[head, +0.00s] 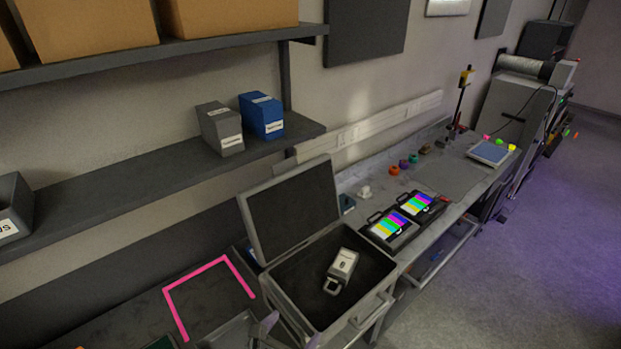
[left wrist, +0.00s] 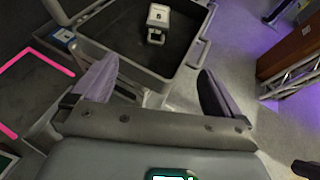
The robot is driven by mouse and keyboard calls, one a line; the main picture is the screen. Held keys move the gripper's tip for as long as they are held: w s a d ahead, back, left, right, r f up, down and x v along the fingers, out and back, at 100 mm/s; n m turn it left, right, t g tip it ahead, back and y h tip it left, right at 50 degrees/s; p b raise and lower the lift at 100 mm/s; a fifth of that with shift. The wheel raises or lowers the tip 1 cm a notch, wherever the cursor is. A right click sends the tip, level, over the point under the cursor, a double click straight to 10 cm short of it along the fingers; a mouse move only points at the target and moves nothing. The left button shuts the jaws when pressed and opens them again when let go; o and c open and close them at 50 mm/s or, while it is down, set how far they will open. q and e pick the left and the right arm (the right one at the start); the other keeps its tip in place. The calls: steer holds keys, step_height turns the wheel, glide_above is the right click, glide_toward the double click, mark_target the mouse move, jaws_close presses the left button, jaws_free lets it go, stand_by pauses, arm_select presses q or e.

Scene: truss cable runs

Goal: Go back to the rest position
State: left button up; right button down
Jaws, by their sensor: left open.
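My left gripper (head: 290,332) shows only as two purple-grey fingertips at the bottom edge of the head view, near the front of the open case (head: 366,318). In the left wrist view the left gripper (left wrist: 154,82) has its fingers wide apart with nothing between them. The case's grey rim lies beyond the fingers, apart from them as far as I can tell. A grey-white device (head: 341,268) with a loop handle lies inside the case; it also shows in the left wrist view (left wrist: 157,19). My right gripper does not show.
A pink tape outline (head: 211,289) marks the bench left of the case. The raised case lid (head: 293,209) stands behind it. Two colour-bar monitors (head: 391,229) sit to the right. A shelf (head: 150,181) holds grey and blue boxes. Open floor (head: 520,260) lies to the right.

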arm_select(q)
steer(key=s+d+f+n+g+b, duration=0.2)
steer(key=s+d+f+n+b, duration=0.15)
steer(key=s+f, duration=0.6)
steer(key=s+a+f+n+g+y+b, duration=0.2)
steer(key=s+a+f+n+b, duration=0.15)
steer(key=a+f+n, duration=0.5)
steer(key=s+a+f+n+g+y+b, duration=0.1)
steer(key=s+a+f+n+y+b, duration=0.3)
steer(key=n, duration=0.7)
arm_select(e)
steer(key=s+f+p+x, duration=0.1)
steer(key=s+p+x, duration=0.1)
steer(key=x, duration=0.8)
arm_select(q)
steer(key=s+a+r+n+g, duration=0.25)
steer(key=s+a+n, duration=0.4)
steer(key=n, duration=0.95)
step_height(320, 180, up, 21)
steer(key=w+a+p, duration=0.1)
steer(key=p, duration=2)
steer(key=shift+w+a+f, duration=0.15)
steer(key=shift+a+f, duration=0.05)
steer(key=shift+a, duration=0.05)
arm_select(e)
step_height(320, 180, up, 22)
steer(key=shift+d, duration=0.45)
